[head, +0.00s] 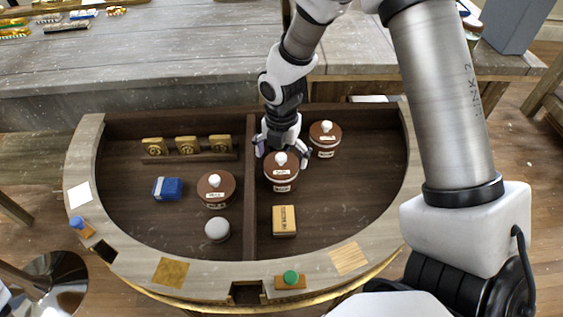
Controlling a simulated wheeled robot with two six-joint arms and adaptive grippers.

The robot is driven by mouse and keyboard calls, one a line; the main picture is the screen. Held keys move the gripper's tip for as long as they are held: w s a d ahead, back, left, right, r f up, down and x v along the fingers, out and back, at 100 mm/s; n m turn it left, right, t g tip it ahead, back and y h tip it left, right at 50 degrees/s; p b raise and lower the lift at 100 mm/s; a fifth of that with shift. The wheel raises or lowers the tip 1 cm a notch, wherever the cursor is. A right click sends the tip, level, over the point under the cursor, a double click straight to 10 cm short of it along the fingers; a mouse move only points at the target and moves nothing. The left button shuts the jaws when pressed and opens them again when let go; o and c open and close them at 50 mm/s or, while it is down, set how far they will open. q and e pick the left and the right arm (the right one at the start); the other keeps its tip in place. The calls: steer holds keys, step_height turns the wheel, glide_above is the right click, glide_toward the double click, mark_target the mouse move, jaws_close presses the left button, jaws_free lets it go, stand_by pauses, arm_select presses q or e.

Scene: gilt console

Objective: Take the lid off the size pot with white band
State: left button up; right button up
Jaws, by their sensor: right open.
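Three round pots with brown lids and white knobs stand in the dark recess of the curved console. One pot (281,181) is just right of the divider, another (325,149) is behind it to the right, and a third (217,200) is left of the divider. Pale marks show on their sides, but I cannot tell for certain which has the white band. All three lids are on. My right gripper (283,154) points down at the middle pot, its fingers apart around the lid (280,164). Contact is unclear. My left gripper is out of view.
The divider (250,225) splits the recess. On its left are a blue block (168,188), a round white thing (217,229) and several gold pieces (187,145) on a rack. A tan block (284,221) lies in front of the middle pot. The recess's right side is clear.

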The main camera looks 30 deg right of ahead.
steer(key=shift+a+r, duration=0.1)
steer(key=shift+a, duration=0.05)
steer(key=shift+s, duration=0.1)
jaws_close()
